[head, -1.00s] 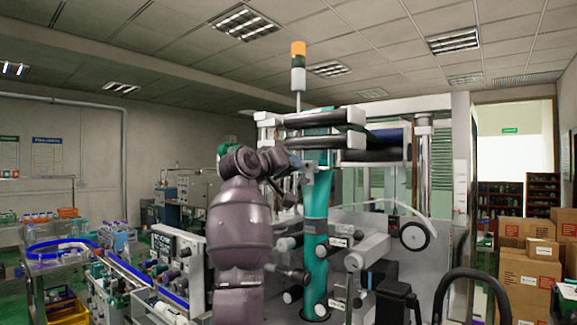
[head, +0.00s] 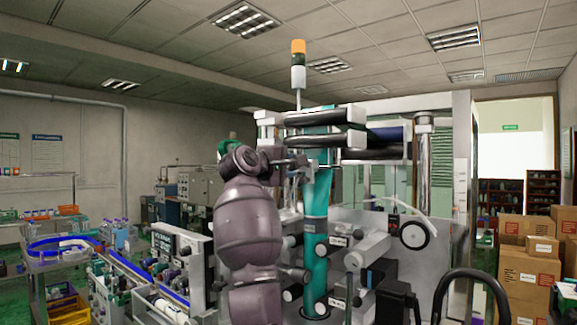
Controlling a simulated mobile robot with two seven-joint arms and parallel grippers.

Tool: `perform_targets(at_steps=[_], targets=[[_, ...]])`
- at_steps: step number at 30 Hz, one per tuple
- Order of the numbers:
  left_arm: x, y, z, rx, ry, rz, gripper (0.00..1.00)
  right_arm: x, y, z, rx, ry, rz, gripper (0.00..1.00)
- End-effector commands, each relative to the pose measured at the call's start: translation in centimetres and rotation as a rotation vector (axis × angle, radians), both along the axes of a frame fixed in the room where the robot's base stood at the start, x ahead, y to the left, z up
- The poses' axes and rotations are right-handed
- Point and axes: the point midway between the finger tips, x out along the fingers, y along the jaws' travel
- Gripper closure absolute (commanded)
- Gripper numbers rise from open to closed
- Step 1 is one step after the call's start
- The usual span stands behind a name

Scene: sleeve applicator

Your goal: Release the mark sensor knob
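A mauve arm of mine rises left of the picture's centre, and I take it as the left one. Its gripper (head: 297,163) is at the upper left edge of the teal film sleeve (head: 316,195) on the sleeve applicator (head: 345,225). The fingers are small and seen from behind the wrist, so their opening is unclear. The mark sensor knob cannot be made out; the gripper and wrist cover the spot beside the film. I cannot tell whether the gripper touches anything. My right gripper is not in view.
A black curved tube (head: 480,275) is at the lower right. A conveyor (head: 140,280) runs at the left. Cardboard boxes (head: 528,280) stand at the right.

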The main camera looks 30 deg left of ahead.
Motion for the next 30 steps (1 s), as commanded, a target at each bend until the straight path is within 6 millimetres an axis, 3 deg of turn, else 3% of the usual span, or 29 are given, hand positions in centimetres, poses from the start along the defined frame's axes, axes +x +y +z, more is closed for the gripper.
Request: perform_targets(at_steps=[18,30], targets=[[-0.07,-0.01,0.22,-0.581,0.04,0.0,0.91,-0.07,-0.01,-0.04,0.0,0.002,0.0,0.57],[-0.09,0.02,0.18,-0.874,0.063,0.0,0.91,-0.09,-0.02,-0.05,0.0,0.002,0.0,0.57]])
